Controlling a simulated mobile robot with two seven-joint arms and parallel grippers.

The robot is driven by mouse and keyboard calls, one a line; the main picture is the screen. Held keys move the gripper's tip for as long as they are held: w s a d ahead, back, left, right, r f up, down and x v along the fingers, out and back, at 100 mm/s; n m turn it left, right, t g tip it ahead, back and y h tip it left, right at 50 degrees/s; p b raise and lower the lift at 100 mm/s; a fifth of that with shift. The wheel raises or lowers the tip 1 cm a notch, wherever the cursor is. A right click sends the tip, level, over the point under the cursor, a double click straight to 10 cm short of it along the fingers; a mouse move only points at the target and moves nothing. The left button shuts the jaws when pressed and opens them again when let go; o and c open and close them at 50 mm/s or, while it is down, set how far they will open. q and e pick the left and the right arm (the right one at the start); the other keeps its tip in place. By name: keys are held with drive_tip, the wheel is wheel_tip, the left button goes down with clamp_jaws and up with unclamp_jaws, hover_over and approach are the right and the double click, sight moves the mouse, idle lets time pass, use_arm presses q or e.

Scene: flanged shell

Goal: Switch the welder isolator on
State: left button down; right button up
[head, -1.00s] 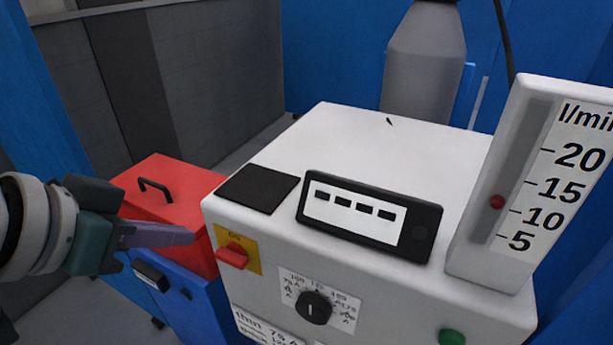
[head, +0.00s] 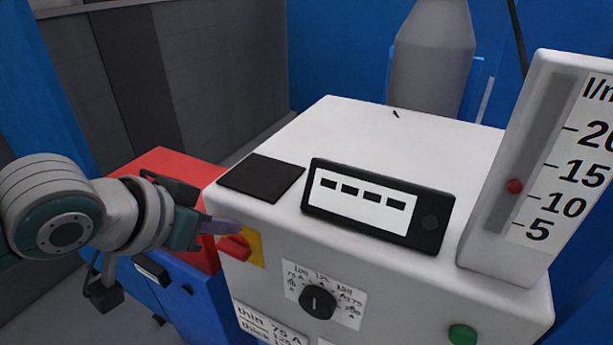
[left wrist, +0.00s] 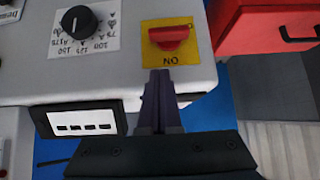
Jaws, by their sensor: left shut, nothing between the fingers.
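The welder (head: 400,140) is a white box with a sloping front. Its isolator is a red handle (head: 234,247) on a yellow plate (head: 256,247) at the front's left end. In the left wrist view the red handle (left wrist: 169,37) lies across the yellow plate (left wrist: 185,58), with lettering reading ON upside down. My left gripper (head: 232,226) is shut and empty, its purple fingers at the plate's upper edge. In the left wrist view the fingertips (left wrist: 160,74) sit just short of the handle; I cannot tell whether they touch the plate. My right gripper is not in view.
A black dial (head: 318,301) and a green button (head: 462,334) are on the front. A display (head: 375,203), a black pad (head: 262,177) and a flow gauge (head: 535,170) stand on top. A red toolbox (head: 165,162) on a blue cabinet is left.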

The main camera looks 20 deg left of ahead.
sight(245, 245)
use_arm(q)
drive_tip(key=shift+w+f+b, duration=0.15)
drive_tip(key=shift+f+b, duration=0.05)
drive_tip(key=shift+f, duration=0.95)
drive_tip(key=shift+w+f+b, duration=0.1)
drive_tip(key=shift+f+b, duration=0.05)
drive_tip(key=shift+f, duration=1)
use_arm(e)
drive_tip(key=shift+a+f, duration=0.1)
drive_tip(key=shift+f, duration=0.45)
